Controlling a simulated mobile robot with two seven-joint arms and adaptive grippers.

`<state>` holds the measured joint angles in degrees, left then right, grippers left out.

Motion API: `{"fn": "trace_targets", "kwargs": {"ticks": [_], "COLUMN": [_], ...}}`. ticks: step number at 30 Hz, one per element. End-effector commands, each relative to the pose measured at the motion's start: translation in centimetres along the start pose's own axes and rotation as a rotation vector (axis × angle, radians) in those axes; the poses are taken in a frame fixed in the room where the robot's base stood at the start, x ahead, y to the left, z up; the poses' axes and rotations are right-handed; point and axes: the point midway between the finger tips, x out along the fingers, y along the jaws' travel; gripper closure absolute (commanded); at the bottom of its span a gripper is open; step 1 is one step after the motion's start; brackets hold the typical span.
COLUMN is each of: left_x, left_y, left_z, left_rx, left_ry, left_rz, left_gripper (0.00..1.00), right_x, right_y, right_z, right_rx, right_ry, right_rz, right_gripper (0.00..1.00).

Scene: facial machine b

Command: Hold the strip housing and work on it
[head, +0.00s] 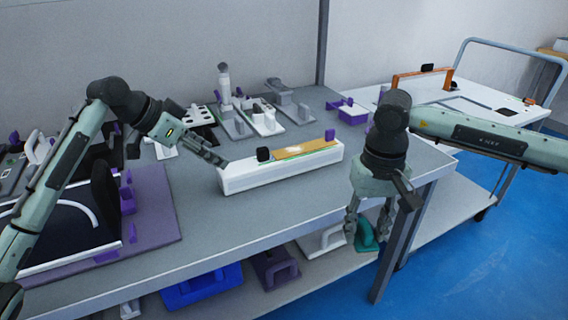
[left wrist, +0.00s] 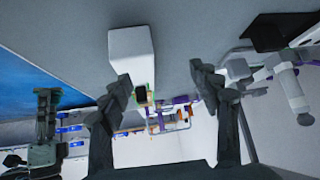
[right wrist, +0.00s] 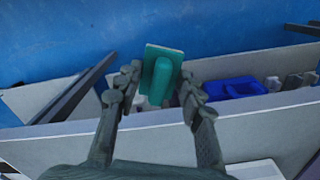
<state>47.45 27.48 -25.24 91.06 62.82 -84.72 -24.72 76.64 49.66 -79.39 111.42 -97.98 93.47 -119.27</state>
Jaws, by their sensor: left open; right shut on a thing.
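The strip housing (head: 282,170) is a long white box on the grey table, with a tan strip, a green edge line and a black knob on top. My left gripper (head: 218,160) is open at its left end. In the left wrist view, the white housing (left wrist: 130,48) shows beyond the spread fingers (left wrist: 160,88), nearer the left finger; contact cannot be told. My right gripper (head: 367,236) points down in front of the table's right end. It is shut on a teal tool (right wrist: 162,75) with a flat plate and a rounded handle, held clear of the table.
A purple mat (head: 160,220) with a dark, white-edged device lies at the left. Several grey and white fixtures with purple parts stand at the back. A lower shelf (head: 425,225) holds a blue bin (head: 203,288). A white cart (head: 470,95) stands at the right.

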Motion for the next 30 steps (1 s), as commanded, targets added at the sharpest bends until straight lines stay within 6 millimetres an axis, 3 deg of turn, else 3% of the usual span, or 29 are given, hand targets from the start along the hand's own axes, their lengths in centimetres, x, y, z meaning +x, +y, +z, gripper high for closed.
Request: {"fn": "trace_targets", "kwargs": {"ticks": [4, 11, 30], "left_x": [-0.9, -1.0, 4.9], "left_y": [1.7, 2.6, 3.4], "left_z": [0.1, 0.4, 1.2], "left_rx": [0.095, 0.143, 0.139], "left_ry": [-0.085, -0.125, -0.125], "left_rz": [0.099, 0.149, 0.147], "left_gripper": [0.38, 0.38, 0.38], "right_x": [0.0, 0.0, 0.0], "right_y": [0.0, 0.0, 0.0], "right_z": [0.0, 0.0, 0.0], "right_rx": [0.000, 0.000, 0.000], "right_ry": [0.000, 0.000, 0.000], "right_rz": [0.000, 0.000, 0.000], "right_gripper": [0.85, 0.85, 0.85]}}
